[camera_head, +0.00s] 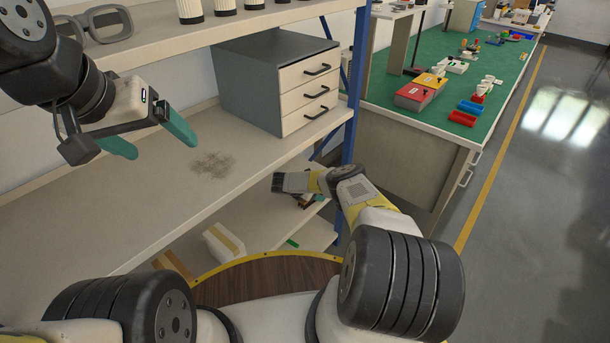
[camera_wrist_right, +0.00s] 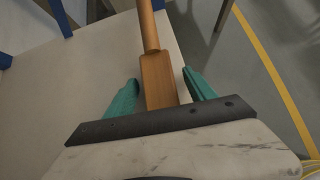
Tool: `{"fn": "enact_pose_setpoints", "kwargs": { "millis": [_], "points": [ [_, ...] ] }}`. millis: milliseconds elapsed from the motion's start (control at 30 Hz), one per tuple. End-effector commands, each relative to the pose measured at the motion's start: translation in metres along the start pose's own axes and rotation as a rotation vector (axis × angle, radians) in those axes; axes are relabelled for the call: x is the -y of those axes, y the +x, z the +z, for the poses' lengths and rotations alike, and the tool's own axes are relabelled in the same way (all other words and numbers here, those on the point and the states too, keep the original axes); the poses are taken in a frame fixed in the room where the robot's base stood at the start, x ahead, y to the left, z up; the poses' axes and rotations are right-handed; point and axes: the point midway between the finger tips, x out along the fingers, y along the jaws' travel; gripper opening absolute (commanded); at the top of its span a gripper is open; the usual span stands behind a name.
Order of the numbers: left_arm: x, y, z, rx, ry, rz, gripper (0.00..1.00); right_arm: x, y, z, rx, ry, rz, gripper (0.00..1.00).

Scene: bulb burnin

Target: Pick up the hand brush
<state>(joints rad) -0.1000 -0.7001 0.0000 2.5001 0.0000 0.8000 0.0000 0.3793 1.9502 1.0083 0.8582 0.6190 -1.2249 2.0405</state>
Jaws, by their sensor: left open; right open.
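A wooden hand brush, brown with a long narrow handle and a wider flat body (camera_wrist_right: 149,30), shows in the right wrist view over a pale surface. Its bristles are not visible. My right gripper (camera_wrist_right: 161,80) has its two green fingers on either side of the wider wooden part, open, with a slim gap at the right finger. In the head view the right arm reaches down by the shelf's right end, and its fingers and the brush cannot be made out. My left gripper (camera_head: 150,140) is open and empty above the middle shelf at the left.
The middle shelf (camera_head: 60,225) has a patch of brown dust (camera_head: 212,165) and a grey drawer unit (camera_head: 270,80). A blue post (camera_head: 356,90) stands close to my right arm. A white box (camera_head: 223,242) lies on the lower shelf. A green-topped bench (camera_head: 440,60) is at the right.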

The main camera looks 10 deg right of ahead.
Motion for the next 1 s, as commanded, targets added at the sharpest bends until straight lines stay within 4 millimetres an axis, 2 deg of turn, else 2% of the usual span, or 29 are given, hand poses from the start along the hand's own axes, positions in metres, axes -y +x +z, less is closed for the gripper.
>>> {"fn": "enact_pose_setpoints", "kwargs": {
  "millis": [267,500,600,1000],
  "points": [
    [0.0,0.0,0.0,0.0,0.0,0.0,0.85,-0.0006,0.0023,0.0002,0.0,-0.001,0.002,0.64],
    [0.0,0.0,0.0,0.0,0.0,0.0,0.85,-0.0005,0.0021,0.0003,0.0,-0.001,0.002,0.17],
    [0.0,0.0,0.0,0.0,0.0,0.0,0.85,-0.0005,0.0021,0.0004,0.0,-0.001,0.002,0.0],
    [0.0,0.0,0.0,0.0,0.0,0.0,0.85,-0.0009,-0.0017,0.0051,0.001,0.0,0.002,0.0]
  ]
}}
